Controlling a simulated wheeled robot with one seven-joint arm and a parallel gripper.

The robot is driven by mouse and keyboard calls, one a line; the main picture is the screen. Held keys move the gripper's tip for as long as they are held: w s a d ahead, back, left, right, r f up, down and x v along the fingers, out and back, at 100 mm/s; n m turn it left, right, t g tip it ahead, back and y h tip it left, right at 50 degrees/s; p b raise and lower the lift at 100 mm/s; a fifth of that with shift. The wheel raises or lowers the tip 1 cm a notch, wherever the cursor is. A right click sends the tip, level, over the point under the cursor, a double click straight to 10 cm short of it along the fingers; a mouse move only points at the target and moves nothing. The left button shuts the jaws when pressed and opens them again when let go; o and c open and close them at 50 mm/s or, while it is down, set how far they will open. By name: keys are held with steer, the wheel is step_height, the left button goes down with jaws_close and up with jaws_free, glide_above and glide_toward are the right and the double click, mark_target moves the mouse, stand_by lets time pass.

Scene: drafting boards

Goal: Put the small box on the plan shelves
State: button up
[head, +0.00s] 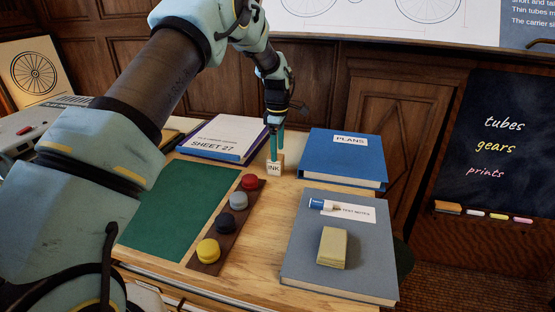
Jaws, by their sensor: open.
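A small pale box (274,168) labelled INK stands upright on the wooden desk (288,210), between the SHEET 27 stack and the blue PLANS book. My gripper (275,152) is open and points down at the box from above. Its teal fingers reach the top of the box; I cannot tell whether they touch it. My arm crosses the left side of the head view and hides part of the desk. I cannot make out the plan shelves in this view.
The SHEET 27 stack (220,138) lies left of the box and the blue PLANS book (344,158) right. A grey book (300,265) bears a cream block (332,247) and a blue-capped tube (322,204). A dark strip (228,228) holds several coloured round pieces beside a green mat (165,222).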

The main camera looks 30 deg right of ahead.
step_height(320, 180, up, 8)
steer(key=b, duration=0.1)
steer(key=a+r+m, duration=0.3)
steer(key=a+m, duration=0.2)
steer(key=a, duration=2)
steer(key=s+a+f+m+t, duration=0.1)
steer(key=s+a+m, duration=0.4)
steer(key=s+a, duration=1.2)
steer(key=shift+a+f+m+t, duration=0.3)
steer(key=shift+a+f, duration=0.1)
steer(key=shift+a, duration=0.2)
